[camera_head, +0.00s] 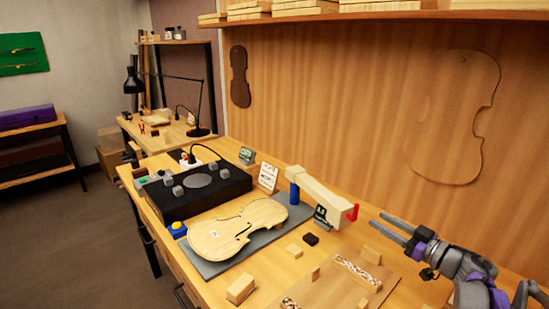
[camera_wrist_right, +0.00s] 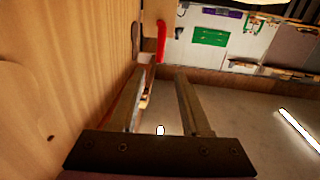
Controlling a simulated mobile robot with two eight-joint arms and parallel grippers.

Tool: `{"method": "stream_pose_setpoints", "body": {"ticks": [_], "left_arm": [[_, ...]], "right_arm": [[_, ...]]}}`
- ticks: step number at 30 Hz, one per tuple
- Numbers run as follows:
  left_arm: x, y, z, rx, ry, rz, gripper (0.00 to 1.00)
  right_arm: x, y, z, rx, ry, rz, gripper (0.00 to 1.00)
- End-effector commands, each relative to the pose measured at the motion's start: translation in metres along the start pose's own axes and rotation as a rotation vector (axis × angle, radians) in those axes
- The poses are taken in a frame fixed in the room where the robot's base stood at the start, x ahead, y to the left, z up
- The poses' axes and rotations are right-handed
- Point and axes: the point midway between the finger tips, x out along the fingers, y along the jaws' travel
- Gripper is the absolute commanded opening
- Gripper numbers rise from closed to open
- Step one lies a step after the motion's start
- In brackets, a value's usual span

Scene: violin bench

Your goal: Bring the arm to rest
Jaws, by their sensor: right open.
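My right gripper (camera_head: 394,229) is at the right of the head view, raised above the right part of the bench. Its two fingers are apart with nothing between them. In the right wrist view the gripper (camera_wrist_right: 155,85) also shows two parted fingers and an empty gap. A red-tipped pale arm-like device (camera_head: 322,195) stands left of it on the bench; its red part (camera_wrist_right: 161,42) shows beyond the fingers in the wrist view. My left gripper is in neither view.
The bench holds a violin plate (camera_head: 237,229) on a grey mat (camera_head: 208,267), a black box (camera_head: 180,204) with knobs, and several small wood blocks (camera_head: 240,288). A wooden wall (camera_head: 330,120) rises behind, with a shelf (camera_head: 400,16) above. Open floor (camera_head: 80,250) lies to the left.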

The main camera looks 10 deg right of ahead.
Motion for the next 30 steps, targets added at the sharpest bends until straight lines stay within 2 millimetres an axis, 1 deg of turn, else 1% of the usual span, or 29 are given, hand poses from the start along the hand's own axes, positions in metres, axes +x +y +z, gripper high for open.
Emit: {"method": "stream_pose_setpoints", "body": {"ticks": [2,5,6,9,11,12,14,17,20,21,23,24,26,27,30], "left_arm": [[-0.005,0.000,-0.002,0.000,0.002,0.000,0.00],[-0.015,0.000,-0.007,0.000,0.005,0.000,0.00],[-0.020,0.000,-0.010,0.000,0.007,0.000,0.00],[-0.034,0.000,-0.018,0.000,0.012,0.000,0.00],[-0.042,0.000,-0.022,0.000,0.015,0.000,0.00],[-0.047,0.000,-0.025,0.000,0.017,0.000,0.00],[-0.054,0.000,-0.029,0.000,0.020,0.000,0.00],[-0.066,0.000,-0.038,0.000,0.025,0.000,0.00],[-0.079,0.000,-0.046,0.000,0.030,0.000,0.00],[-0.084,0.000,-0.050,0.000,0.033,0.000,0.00],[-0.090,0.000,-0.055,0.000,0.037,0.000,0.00],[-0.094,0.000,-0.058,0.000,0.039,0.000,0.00],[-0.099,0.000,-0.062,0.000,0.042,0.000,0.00],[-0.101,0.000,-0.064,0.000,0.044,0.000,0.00],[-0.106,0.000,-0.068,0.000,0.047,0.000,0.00]], "right_arm": [[0.006,-0.004,-0.013,-0.016,0.024,0.036,0.47],[0.016,-0.012,-0.042,-0.054,0.079,0.151,0.47],[0.019,-0.015,-0.056,-0.069,0.100,0.217,0.47],[0.017,-0.026,-0.080,-0.083,0.114,0.407,0.47],[0.011,-0.034,-0.085,-0.072,0.087,0.517,0.47],[0.004,-0.041,-0.083,-0.058,0.055,0.582,0.47],[-0.007,-0.054,-0.075,-0.030,-0.015,0.666,0.47],[-0.029,-0.084,-0.048,0.032,-0.183,0.759,0.47],[-0.055,-0.129,-0.009,0.102,-0.399,0.779,0.47],[-0.066,-0.150,0.008,0.130,-0.494,0.764,0.47],[-0.082,-0.183,0.032,0.164,-0.629,0.724,0.47],[-0.092,-0.204,0.046,0.183,-0.709,0.687,0.47],[-0.107,-0.233,0.063,0.205,-0.816,0.627,0.47],[-0.116,-0.251,0.073,0.216,-0.877,0.585,0.47],[-0.134,-0.286,0.090,0.235,-0.992,0.492,0.47]]}}
